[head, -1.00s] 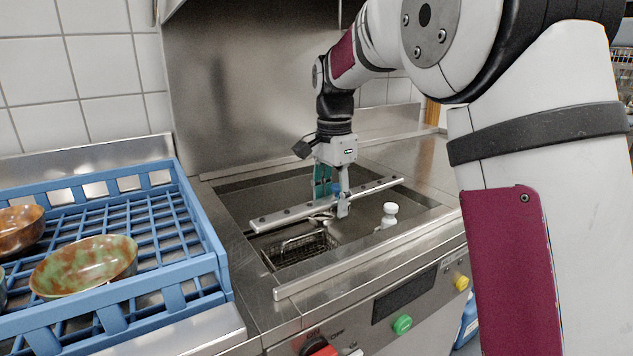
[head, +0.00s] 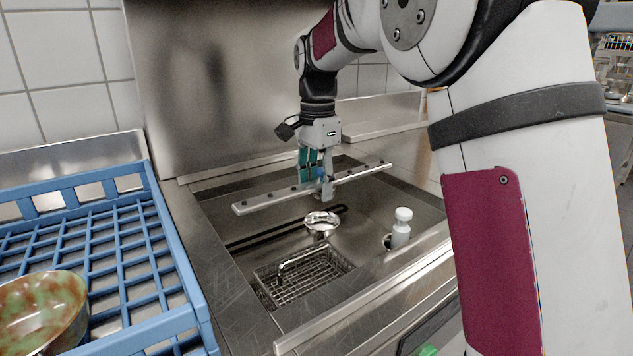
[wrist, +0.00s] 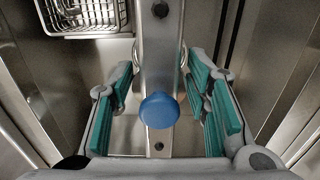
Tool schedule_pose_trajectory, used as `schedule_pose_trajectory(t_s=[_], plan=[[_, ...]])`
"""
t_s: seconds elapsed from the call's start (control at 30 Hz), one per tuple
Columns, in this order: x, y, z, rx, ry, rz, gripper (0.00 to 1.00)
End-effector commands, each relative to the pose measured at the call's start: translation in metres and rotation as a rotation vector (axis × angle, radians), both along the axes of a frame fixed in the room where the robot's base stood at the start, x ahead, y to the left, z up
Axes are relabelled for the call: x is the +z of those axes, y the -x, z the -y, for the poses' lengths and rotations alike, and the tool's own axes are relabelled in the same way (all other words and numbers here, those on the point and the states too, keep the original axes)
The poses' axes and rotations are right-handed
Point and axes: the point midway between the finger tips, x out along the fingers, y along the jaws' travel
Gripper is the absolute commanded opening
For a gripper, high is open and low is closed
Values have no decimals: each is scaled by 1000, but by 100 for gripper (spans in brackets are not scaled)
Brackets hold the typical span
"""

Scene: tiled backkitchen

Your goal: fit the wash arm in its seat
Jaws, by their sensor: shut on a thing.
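The wash arm (head: 270,200) is a long flat metal bar with a row of dark holes. My gripper (head: 318,180) is shut on it near its middle and holds it roughly level above the open basin (head: 225,222). In the wrist view the bar (wrist: 158,60) runs up the picture, with a blue round knob (wrist: 159,109) on it between the teal finger pads. A shiny round metal piece (head: 321,222) stands on the basin floor, below the bar and apart from it. It may be the seat; I cannot tell for sure.
A wire basket (head: 302,278) sits in the basin's front part; it also shows in the wrist view (wrist: 85,12). A white-capped bottle (head: 402,228) stands at the basin's right. A blue rack (head: 172,240) with a mottled bowl (head: 42,308) is at the left. A steel wall rises behind.

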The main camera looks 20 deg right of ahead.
Motion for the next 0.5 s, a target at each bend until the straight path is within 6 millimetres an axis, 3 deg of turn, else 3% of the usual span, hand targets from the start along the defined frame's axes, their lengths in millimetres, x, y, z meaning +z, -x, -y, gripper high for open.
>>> schedule_pose_trajectory(t_s=[0.5], plan=[[-33,0,0,0,0,1,5]])
